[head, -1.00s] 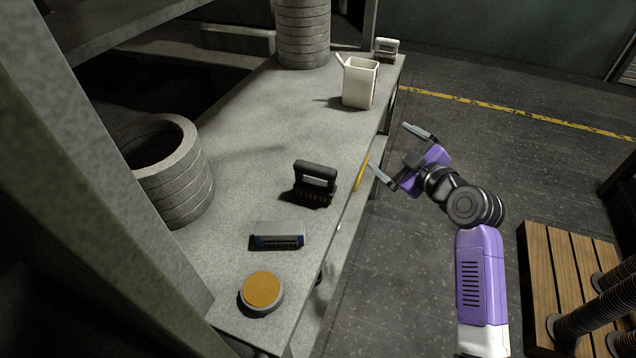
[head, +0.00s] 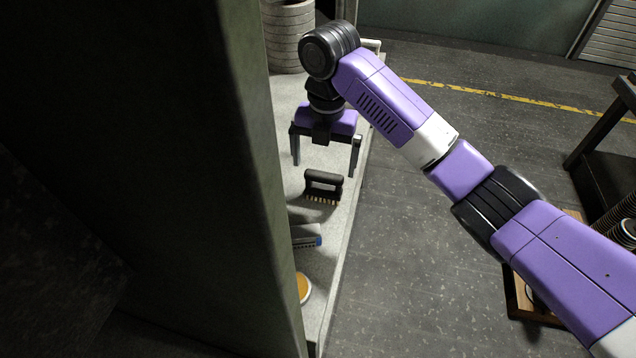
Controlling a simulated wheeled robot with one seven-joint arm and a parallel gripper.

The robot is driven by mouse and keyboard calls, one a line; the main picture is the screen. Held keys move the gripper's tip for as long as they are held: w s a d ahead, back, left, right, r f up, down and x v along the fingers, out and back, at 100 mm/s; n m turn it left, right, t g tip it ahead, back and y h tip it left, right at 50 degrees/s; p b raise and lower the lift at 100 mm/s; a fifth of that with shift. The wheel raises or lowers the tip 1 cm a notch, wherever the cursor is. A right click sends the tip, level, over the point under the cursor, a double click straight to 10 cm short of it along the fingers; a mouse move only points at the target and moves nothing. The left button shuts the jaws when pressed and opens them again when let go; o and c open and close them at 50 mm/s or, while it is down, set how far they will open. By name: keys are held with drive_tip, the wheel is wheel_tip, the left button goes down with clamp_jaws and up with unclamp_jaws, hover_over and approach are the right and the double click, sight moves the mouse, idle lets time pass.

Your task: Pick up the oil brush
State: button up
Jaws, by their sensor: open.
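A brush with a black bridge handle and tan bristles (head: 322,188) stands on the grey bench, close to its right edge. My gripper (head: 325,168) points down over the bench just behind this brush in the picture, fingers spread wide and nothing between them. A grey and blue brush-like block (head: 306,236) lies nearer, partly cut off by the post. The frames do not settle which item is the oil brush. The white pot with a stick in it, seen earlier farther back, is hidden now, apparently behind my arm.
A dark upright post (head: 235,180) covers the bench's left side. A round tan-faced disc (head: 303,288) sits at the near end, and stacked grey rings (head: 289,30) stand at the back. Open floor (head: 420,220) lies right of the bench.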

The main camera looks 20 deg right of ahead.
sight(324, 189)
drive_tip(key=shift+s+d+f, duration=0.15)
drive_tip(key=shift+s+f, duration=0.1)
drive_tip(key=shift+f, duration=0.45)
drive_tip(key=shift+w+f+p, duration=0.2)
drive_tip(key=shift+f+p, duration=0.8)
drive_tip(key=shift+f, duration=2.45)
drive_tip(key=c, duration=1.4)
